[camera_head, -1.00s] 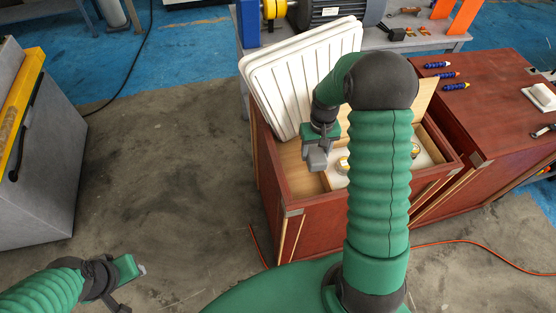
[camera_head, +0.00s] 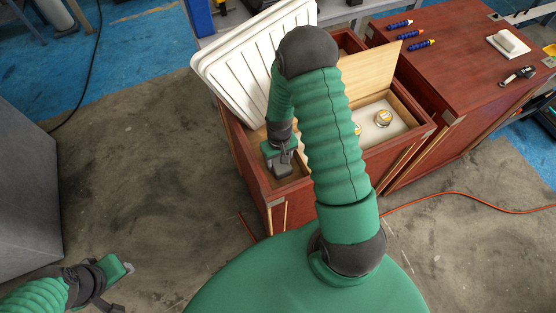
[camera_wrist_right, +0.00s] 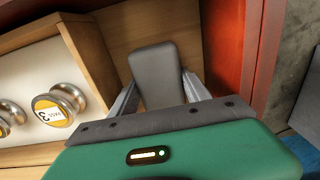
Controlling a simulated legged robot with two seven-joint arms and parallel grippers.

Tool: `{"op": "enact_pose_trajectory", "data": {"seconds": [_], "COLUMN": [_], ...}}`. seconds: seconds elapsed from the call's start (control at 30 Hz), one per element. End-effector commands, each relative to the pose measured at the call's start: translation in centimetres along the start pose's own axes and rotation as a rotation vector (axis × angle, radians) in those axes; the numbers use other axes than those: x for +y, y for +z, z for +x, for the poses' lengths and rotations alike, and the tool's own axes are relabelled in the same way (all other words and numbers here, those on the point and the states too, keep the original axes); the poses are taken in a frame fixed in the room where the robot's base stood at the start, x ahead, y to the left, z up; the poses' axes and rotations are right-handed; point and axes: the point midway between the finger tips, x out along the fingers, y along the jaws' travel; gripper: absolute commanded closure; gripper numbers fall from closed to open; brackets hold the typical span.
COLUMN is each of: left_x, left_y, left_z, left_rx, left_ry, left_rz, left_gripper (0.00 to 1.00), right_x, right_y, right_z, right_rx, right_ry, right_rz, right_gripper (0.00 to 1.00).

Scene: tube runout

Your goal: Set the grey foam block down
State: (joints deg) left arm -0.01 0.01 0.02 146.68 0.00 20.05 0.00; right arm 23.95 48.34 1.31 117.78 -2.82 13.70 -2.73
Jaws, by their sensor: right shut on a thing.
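The grey foam block (camera_wrist_right: 157,72) sits between the fingers of my right gripper (camera_wrist_right: 160,98) in the right wrist view. In the head view my right gripper (camera_head: 283,166) is inside the left part of the open red-brown wooden box (camera_head: 237,150), with the block at its tip. I cannot tell whether the block touches the wooden floor (camera_wrist_right: 117,30) of the box. My left gripper (camera_head: 125,268) hangs low at the left over the concrete floor, and its fingers are too small to read.
A white ribbed lid (camera_head: 250,55) leans on the box's back left. A pale tray (camera_wrist_right: 35,70) with round metal pieces, one labelled 3, lies beside the gripper. A second red-brown cabinet (camera_head: 455,75) stands at the right. An orange cable (camera_head: 470,197) crosses the floor.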

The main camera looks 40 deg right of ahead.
Motion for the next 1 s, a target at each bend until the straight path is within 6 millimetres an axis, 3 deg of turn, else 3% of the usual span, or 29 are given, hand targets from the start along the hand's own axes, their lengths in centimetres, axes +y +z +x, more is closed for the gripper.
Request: {"op": "enact_pose_trajectory", "data": {"seconds": [0.1, 0.13, 0.27, 0.53, 0.63, 1.0], "left_x": [0.0, 0.0, 0.0, 0.0, 0.0, 0.0], "left_y": [0.0, 0.0, 0.0, 0.0, 0.0, 0.0], "left_z": [0.0, 0.0, 0.0, 0.0, 0.0, -0.1], "left_rx": [0.0, 0.0, 0.0, 0.0, 0.0, 0.0], "left_ry": [0.0, 0.0, 0.0, 0.0, 0.0, 0.0], "left_rz": [0.0, 0.0, 0.0, -0.001, -0.001, 0.0], "left_gripper": [0.64, 0.64, 0.64, 0.64, 0.64, 0.64], "right_x": [-0.2, -0.2, -0.5, -0.2, -0.1, -0.4], "right_y": [0.1, 0.1, 0.1, 0.1, 0.0, 0.0], "right_z": [-0.1, 0.0, -0.1, -0.2, -1.2, -10.1], "right_rx": [-0.001, -0.001, -0.001, 0.0, 0.002, 0.004], "right_ry": [0.005, 0.005, 0.008, 0.004, 0.004, 0.006], "right_rz": [-0.001, -0.001, -0.001, -0.001, 0.0, -0.001], "right_gripper": [0.83, 0.4, 0.23, 0.23, 0.23, 0.23]}}
